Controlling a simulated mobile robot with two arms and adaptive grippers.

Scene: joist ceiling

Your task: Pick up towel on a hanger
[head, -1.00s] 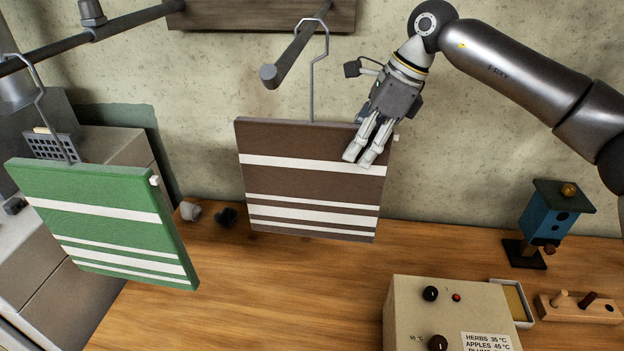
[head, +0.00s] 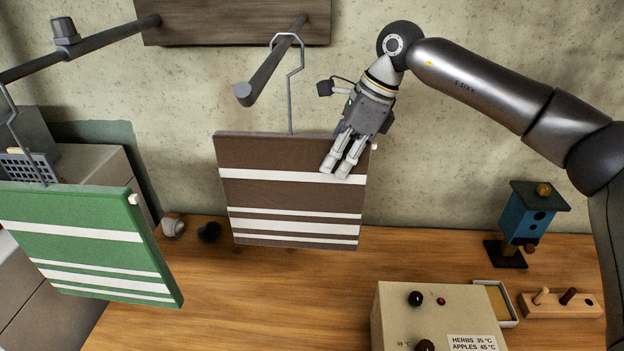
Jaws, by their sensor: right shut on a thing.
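A brown towel (head: 290,191) with white stripes hangs flat from a grey wire hanger (head: 291,90). The hanger's hook is around a dark peg (head: 270,65) on the wall. My right gripper (head: 344,172) is shut on the towel near its upper right corner, its fingers over the front face. A green towel (head: 80,240) with white stripes hangs on another hanger (head: 22,130) at the left, below a dark rail. My left gripper is not in view.
A wooden worktop (head: 270,300) lies below. A beige control box (head: 440,318) stands at the front right, a blue birdhouse (head: 526,220) and a wooden peg block (head: 560,304) behind and beside it. Two small items (head: 209,231) lie near the wall.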

